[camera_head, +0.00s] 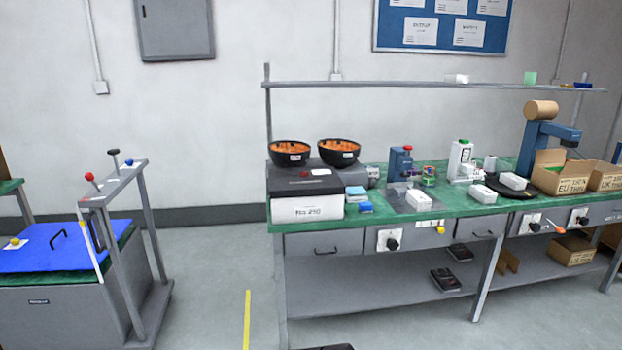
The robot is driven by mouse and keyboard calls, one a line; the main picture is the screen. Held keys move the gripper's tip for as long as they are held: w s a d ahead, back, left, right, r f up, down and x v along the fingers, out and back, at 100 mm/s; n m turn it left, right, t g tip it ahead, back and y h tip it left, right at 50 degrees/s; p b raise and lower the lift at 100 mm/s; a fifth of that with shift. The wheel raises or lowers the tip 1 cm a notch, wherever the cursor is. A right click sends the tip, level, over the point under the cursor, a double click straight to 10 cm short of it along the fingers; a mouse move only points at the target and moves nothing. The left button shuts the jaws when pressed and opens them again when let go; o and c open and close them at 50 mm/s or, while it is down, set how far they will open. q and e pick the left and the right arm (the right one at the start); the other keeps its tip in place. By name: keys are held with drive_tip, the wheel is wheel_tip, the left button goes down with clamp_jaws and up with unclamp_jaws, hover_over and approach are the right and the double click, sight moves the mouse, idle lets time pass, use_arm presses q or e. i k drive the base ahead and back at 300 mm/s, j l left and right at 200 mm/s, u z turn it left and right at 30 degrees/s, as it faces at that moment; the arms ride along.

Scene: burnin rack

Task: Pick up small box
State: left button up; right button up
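Several small white boxes lie on the green-topped workbench (390,218). One white box (419,201) is near the front edge on a grey plate. Another white box (482,194) lies right of it, and a third white box (513,181) sits on or beside a round black plate. Open brown cardboard boxes stand at the right end, one marked EU (560,184) and one marked UK (605,184). I cannot tell which one is the task's small box. Neither of my grippers shows in this view.
Two black bowls with orange contents (290,153) stand at the bench's left end. A blue press (398,164) is mid-bench. A grey frame (125,250) and a blue-lidded bin (65,250) stand left. Floor (205,290) between them is clear, with a yellow line (247,318).

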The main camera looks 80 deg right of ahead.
sight(481, 193)
drive_tip(key=z, duration=3.7)
drive_tip(key=i+z, duration=0.1)
drive_tip(key=i, duration=0.05)
